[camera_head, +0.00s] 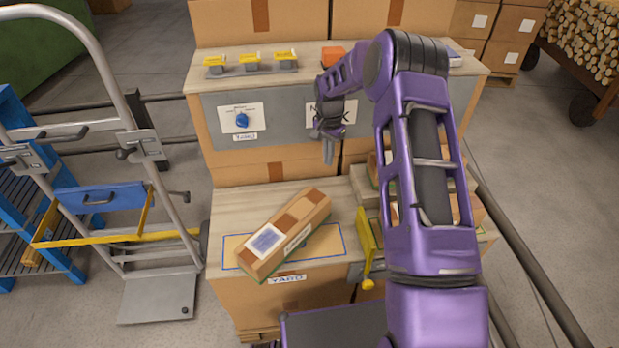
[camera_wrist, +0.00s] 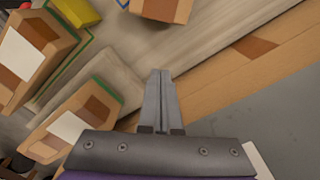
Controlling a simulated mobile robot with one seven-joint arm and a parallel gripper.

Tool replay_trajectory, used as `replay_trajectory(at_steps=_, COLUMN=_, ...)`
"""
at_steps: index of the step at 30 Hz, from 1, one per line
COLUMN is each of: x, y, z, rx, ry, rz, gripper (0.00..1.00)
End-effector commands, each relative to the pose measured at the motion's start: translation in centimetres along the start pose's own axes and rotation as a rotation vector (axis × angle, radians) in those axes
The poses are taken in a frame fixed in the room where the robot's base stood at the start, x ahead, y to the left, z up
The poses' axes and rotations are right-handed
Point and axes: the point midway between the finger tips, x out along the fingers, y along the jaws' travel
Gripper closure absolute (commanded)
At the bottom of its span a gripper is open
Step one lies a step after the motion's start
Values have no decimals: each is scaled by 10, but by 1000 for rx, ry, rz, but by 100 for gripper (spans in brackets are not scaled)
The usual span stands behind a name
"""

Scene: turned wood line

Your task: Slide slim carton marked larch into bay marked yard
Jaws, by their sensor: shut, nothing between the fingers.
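A slim brown carton (camera_head: 292,228) with darker tape and a white-and-blue label lies on the lower wooden top. The small word on its side is too blurred to read surely. It lies askew across the blue-outlined bay marked YARD (camera_head: 235,243), its far end reaching past the back line. My gripper (camera_head: 328,160) is shut and empty, above and behind the carton, in front of the grey panel. In the wrist view, the closed fingers (camera_wrist: 161,75) point over bare wood, with a carton end (camera_wrist: 160,8) at the top edge.
A yellow stop (camera_head: 368,243) stands right of the bay. Other cartons (camera_wrist: 75,125) lie in a green-outlined area, partly behind my arm in the head view. A hand truck (camera_head: 130,150) stands left.

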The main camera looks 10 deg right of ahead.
Motion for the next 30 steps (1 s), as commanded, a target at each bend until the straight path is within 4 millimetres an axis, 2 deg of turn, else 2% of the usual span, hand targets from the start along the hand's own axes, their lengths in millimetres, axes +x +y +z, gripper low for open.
replay_trajectory(at_steps=8, x=23, y=2, z=3, rx=35, ry=-25, rz=-9, gripper=100)
replay_trajectory(at_steps=20, x=107, y=1, z=4, rx=35, ry=-24, rz=-8, gripper=100)
replay_trajectory(at_steps=27, x=104, y=-1, z=33, rx=31, ry=-22, rz=-9, gripper=100)
replay_trajectory(at_steps=30, x=104, y=-1, z=40, rx=32, ry=-20, rz=-10, gripper=100)
